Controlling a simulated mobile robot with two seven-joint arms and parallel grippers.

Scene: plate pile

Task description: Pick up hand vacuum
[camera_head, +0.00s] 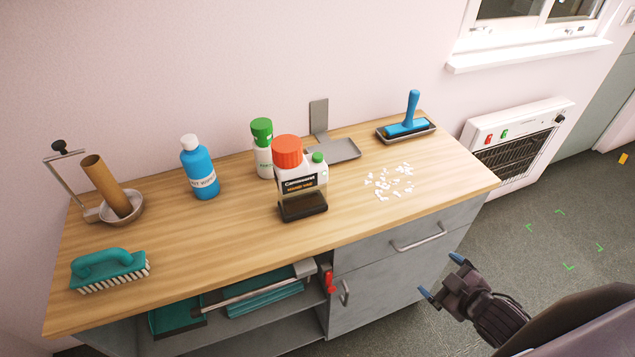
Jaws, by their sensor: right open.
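The thing I take for the hand vacuum (313,173) stands on the wooden worktop (240,230), near the middle of its front half. It has a white body, an orange top, a small green knob, a black label with blurred print and a dark base. My right gripper (441,276) is at the lower right, in front of the cabinet, apart from the worktop and right of the vacuum. Its two blue-tipped fingers are spread, with nothing between them. My left gripper is not in view.
Close behind the vacuum are a green-capped bottle (262,135) and a grey metal stand (344,150). White scraps (392,182) lie to its right. A blue bottle (201,175), a teal brush (104,264), a cardboard tube (107,186) and a blue-handled tool (411,115) stand farther off.

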